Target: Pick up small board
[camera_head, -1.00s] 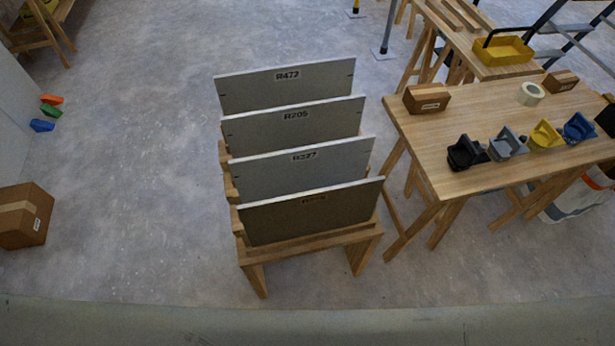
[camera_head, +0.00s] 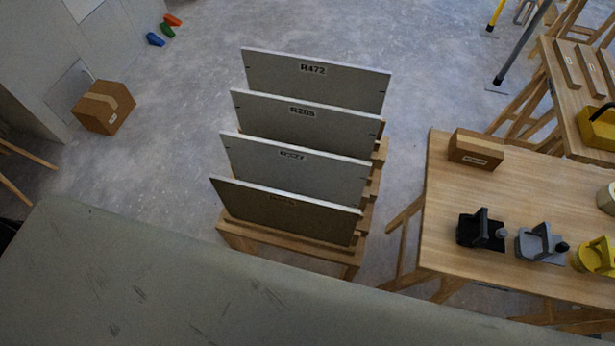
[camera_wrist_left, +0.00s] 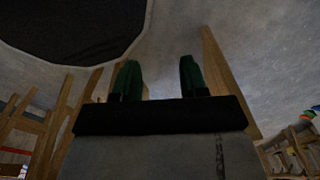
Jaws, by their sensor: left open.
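Several upright boards stand in a row in a wooden rack (camera_head: 243,236), in the head view. The back one is the light grey board R472 (camera_head: 318,90). In front of it stand the board R205 (camera_head: 305,132), a grey board with a hard-to-read label (camera_head: 293,172) and a darker front board (camera_head: 285,215), its label unreadable. I cannot tell which one is the small board. In the left wrist view my left gripper (camera_wrist_left: 157,72) shows two green fingers, apart with nothing between them. Neither gripper shows in the head view.
A wooden table (camera_head: 455,210) right of the rack carries a small box (camera_head: 476,150), a black holder (camera_head: 481,232), a grey one (camera_head: 541,243) and a yellow one (camera_head: 597,256). A cardboard box (camera_head: 104,107) lies left. Floor between it and the rack is clear.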

